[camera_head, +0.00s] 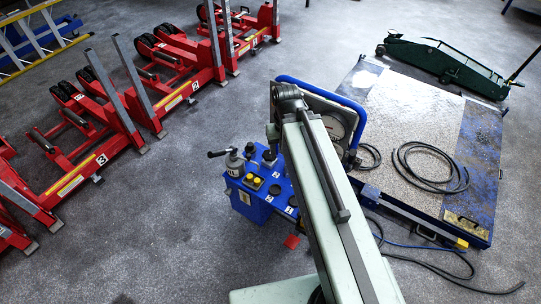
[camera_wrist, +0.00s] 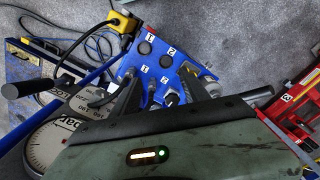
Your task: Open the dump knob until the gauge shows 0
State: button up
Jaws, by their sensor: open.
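The blue pump unit (camera_head: 258,200) stands on the floor left of my arm. The wrist view shows its top panel (camera_wrist: 190,52) with round black knobs beside labels 1 and 2. One black knob (camera_wrist: 145,47) is by the upper 1, another (camera_wrist: 166,61) by the upper 2. I cannot tell which control is the dump knob. My gripper (camera_wrist: 160,77) is open over the panel, its fingers partly covering the lower controls; contact is unclear.
A blue-framed platform (camera_head: 483,165) with loose black cables (camera_head: 435,184) lies at right. A dark green trolley jack (camera_head: 445,65) is behind it. Red numbered stands (camera_head: 90,150) line the left. A grey lever with a black grip (camera_head: 222,154) projects left from the unit. Grey floor is clear at lower left.

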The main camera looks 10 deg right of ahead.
aim_at(266, 156)
jog(key=u, duration=3.2)
jog(key=k, duration=1.35)
jog(key=z, duration=0.7)
jog(key=i, duration=1)
jog(key=u, duration=0.15)
